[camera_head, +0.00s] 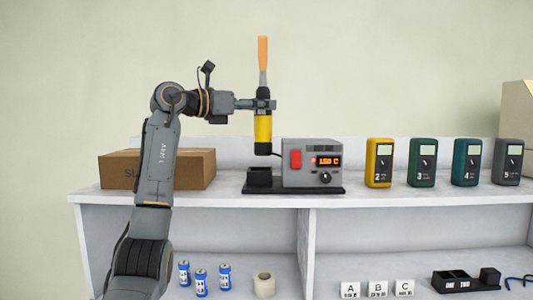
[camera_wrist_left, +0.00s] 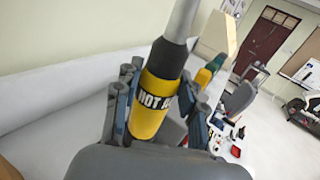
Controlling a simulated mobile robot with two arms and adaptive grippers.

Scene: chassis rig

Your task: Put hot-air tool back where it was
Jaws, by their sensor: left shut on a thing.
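The hot-air tool (camera_head: 263,130) has a yellow body, a black lower end and a long grey-and-orange upper part. It is upright in the head view. My left gripper (camera_head: 262,104) is shut around it, near the top of the yellow part. In the left wrist view, the fingers of my left gripper (camera_wrist_left: 157,100) flank the yellow body of the tool (camera_wrist_left: 150,118), whose black label is partly hidden. A black open holder (camera_head: 260,180) sits beside the grey station (camera_head: 311,163) with a red switch and lit display. The tool's lower end appears a little above the holder. My right gripper is not visible.
A cardboard box (camera_head: 195,168) stands left of the holder, behind my left arm. Several meters, including a yellow one (camera_head: 379,163), line the shelf top at right. Blue batteries (camera_head: 201,281), a roll (camera_head: 264,284) and lettered blocks (camera_head: 377,289) sit on the lower shelf.

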